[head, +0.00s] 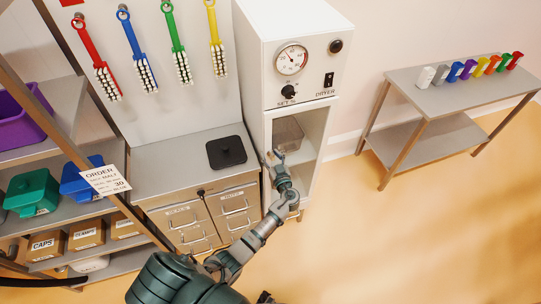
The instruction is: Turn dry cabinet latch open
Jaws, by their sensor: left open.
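The white dry cabinet (254,62) stands at the centre back. Its front has a round dial (291,59), a black knob (289,91) and a dark switch marked DRYER (328,82). Below is a door or opening with a pale frame (321,125), and a clear bin (287,134) shows inside. My left gripper (272,157) is open at the left edge of this lower front, with its fingers pointing up. Whether it touches the front I cannot tell. I cannot make out the latch; the gripper and forearm cover part of that edge. My right gripper is not in view.
A steel counter (170,165) with drawers and a black square lid (226,151) adjoins the cabinet on the left. Several brushes hang above it. A shelf with bins (33,191) stands far left. A side table (460,90) with coloured items stands right; open floor lies between.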

